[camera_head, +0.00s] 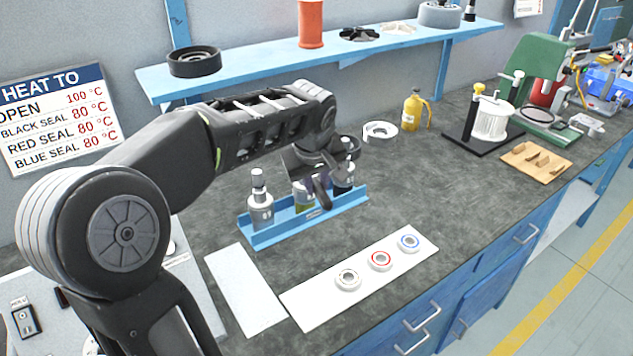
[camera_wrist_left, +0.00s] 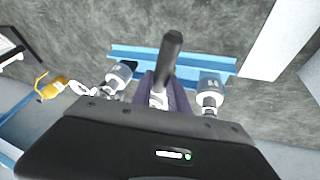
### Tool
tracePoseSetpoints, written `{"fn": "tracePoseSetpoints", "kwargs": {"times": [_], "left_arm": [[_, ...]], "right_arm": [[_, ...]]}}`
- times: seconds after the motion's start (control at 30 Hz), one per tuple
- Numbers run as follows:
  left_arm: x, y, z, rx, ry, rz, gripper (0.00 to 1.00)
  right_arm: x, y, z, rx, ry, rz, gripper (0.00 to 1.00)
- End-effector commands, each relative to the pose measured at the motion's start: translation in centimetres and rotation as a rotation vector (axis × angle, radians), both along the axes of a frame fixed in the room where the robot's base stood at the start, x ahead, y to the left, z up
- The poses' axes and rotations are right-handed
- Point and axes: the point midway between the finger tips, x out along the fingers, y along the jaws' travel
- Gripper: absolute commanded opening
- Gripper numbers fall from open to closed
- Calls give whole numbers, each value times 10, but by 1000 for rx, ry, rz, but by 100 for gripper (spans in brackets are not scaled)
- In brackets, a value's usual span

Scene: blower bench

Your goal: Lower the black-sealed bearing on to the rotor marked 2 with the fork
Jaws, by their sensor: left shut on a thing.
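Rotors stand upright in a blue rack (camera_head: 287,233) in the head view. The left rotor (camera_head: 260,204) shows a mark that looks like 1. The middle rotor (camera_head: 300,198) is mostly behind my left gripper (camera_head: 318,188), and its mark is hidden. The right rotor (camera_head: 344,180) is partly covered. In the left wrist view, one rotor (camera_wrist_left: 118,77) and another (camera_wrist_left: 211,90) flank the gripper. My left gripper is shut on the fork, whose dark handle (camera_wrist_left: 171,50) sticks out between the fingers. I cannot make out the black-sealed bearing or whether it touches the rotor.
A white strip (camera_head: 300,303) carries an open bearing (camera_head: 347,280), a red-sealed one (camera_head: 380,261) and a blue-sealed one (camera_head: 409,242). A white sheet (camera_head: 245,290) lies left of it. A yellow bottle (camera_head: 416,110) and a shelf (camera_head: 270,65) are behind.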

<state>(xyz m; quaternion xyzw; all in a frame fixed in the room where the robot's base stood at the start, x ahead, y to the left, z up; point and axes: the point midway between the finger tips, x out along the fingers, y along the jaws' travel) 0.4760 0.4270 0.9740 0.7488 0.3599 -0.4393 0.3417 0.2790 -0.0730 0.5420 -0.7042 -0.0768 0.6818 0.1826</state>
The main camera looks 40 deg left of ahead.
Motion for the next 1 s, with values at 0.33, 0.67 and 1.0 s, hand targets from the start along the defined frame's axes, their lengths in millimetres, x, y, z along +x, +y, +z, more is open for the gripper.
{"fn": "tracePoseSetpoints", "kwargs": {"times": [0.33,0.67,1.0], "left_arm": [[0,0,-6,0,-1,0,0],[0,0,-8,0,-1,0,0],[0,0,-8,0,-1,0,0]], "right_arm": [[0,0,-7,0,0,0,0],[0,0,-10,0,0,0,0],[0,0,-10,0,0,0,0]]}}
